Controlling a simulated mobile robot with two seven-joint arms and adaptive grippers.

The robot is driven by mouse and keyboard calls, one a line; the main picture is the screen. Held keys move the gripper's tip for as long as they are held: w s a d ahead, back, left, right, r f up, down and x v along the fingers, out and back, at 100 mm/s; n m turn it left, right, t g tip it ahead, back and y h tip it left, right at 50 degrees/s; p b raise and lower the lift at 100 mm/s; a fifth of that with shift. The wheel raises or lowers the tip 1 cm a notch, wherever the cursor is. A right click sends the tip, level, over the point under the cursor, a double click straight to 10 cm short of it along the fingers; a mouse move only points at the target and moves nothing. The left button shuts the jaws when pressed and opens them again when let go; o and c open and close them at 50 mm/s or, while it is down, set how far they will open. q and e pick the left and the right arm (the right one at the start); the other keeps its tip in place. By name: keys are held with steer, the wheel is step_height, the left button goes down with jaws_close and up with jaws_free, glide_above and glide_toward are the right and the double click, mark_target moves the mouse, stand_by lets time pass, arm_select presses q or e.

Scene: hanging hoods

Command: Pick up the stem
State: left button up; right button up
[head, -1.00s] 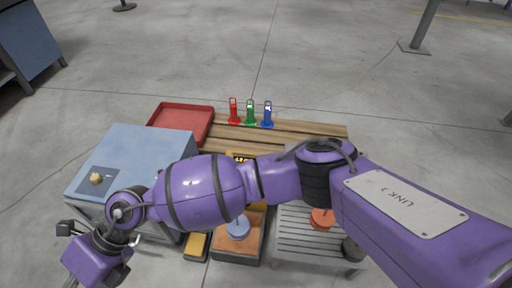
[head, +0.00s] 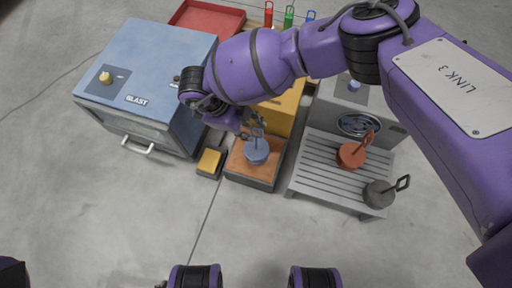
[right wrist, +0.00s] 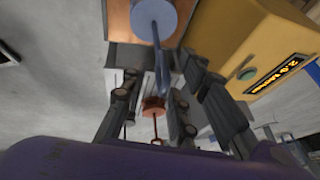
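A blue-grey disc (head: 257,152) with a thin upright stem stands on a wood-topped block in front of the yellow box. In the right wrist view the disc (right wrist: 160,17) is at the top, and its blue stem (right wrist: 161,60) runs down into the space between my fingers. My right gripper (head: 253,124) is over the disc, partly hidden by its own arm. In the right wrist view my right gripper (right wrist: 160,90) is open, with dark fingers on both sides of the stem. I cannot tell whether they touch it. My left gripper is not in view.
An orange disc (head: 350,155) and a dark grey disc (head: 379,194), each with a looped handle, stand on a slatted grey stand (head: 318,168). A blue cabinet (head: 150,65) is at left, the yellow box (head: 277,114) behind, a small yellow block (head: 209,161) left of the disc.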

mark_target(258, 136)
steer(key=b+x, duration=0.3)
steer(key=x, duration=0.3)
steer(key=shift+d+f+b, duration=0.15)
steer(key=shift+f+b, duration=0.15)
jaws_close()
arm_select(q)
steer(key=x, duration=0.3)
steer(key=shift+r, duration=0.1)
arm_select(e)
steer(key=shift+w, duration=0.1)
